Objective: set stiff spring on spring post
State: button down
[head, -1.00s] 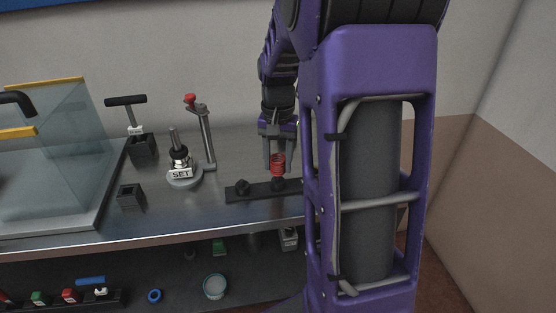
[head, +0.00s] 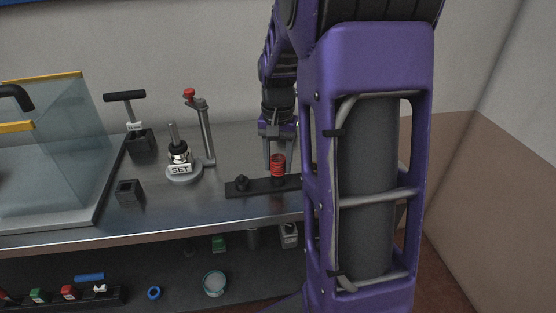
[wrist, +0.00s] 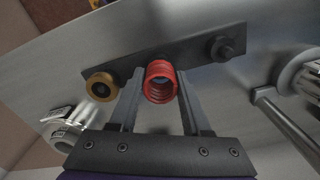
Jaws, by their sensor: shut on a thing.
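A red coil spring (head: 278,166), likely the stiff spring, stands upright over the middle of a dark bar (head: 258,190). It also shows in the wrist view (wrist: 160,82), between the two fingers. My gripper (head: 278,160) points down and is shut on this spring from both sides. I cannot tell whether the spring's lower end touches the bar. A round base marked SET (head: 181,172) carries an upright grey rod (head: 173,133) to the left; I cannot tell whether this is the spring post.
The bar also carries a black knob (head: 242,183) and a gold ring (wrist: 101,87). A post with a red knob (head: 204,130) stands beside the SET base. A black T-handled tool (head: 127,97) and an open dark block (head: 129,192) are further left. My arm hides the bench's right side.

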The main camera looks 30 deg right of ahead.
jog(key=shift+f+b, duration=0.35)
jog(key=shift+f, duration=0.25)
jog(key=shift+c, duration=1.4)
grip_release()
notch_tip(320, 180, up, 18)
jog(key=p, duration=0.3)
jog(key=shift+f, duration=0.25)
